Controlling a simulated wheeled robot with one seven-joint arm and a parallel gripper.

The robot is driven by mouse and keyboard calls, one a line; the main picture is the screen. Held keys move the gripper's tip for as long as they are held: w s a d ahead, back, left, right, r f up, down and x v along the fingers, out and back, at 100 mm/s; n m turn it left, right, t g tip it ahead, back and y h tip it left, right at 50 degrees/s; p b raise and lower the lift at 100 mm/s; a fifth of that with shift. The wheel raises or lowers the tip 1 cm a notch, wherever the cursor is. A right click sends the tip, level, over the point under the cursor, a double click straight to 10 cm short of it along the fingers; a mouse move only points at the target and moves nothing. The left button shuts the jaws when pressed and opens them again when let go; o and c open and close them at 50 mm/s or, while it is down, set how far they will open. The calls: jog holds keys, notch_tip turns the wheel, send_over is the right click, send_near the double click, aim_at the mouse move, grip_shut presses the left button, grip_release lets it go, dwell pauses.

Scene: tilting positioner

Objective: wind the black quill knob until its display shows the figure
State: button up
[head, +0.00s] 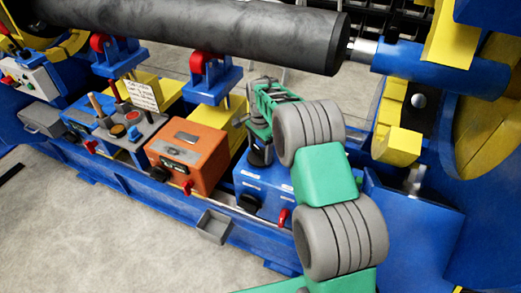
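A blue box (262,185) stands on the blue rail right of centre. It has a black knob (247,203) on its front and a red lever at its right. Small white labels on it are too small to read. Another black knob (160,174) is on the rail unit further left. I cannot tell which knob is the quill knob, and no figure on a display is legible. My green and grey arm reaches over the blue box from the right. My gripper (261,152) points down at the box's top; its fingers and whatever lies between them are too small and dark to make out.
An orange box (188,155) stands left of the blue box. A large dark cylinder (200,30) runs above, on blue supports. A small grey tray (214,227) hangs in front; the floor before it is clear.

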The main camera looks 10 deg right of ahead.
aim_at(260, 151)
jog(key=o, duration=0.4)
jog(key=shift+c, duration=0.2)
notch_tip(260, 151, up, 8)
jog(key=shift+f, duration=0.1)
jog(key=s+r+n+t+p, duration=0.2)
jog(key=s+r+n+p, duration=0.35)
jog(key=s+r, duration=0.9)
jog(key=s+f+n+t, duration=0.1)
jog(key=s+n, duration=0.6)
jog(key=s, duration=0.7)
jog(key=shift+s+f+n, duration=0.15)
jog(key=shift+f+n, duration=0.2)
jog(key=shift+f, duration=0.1)
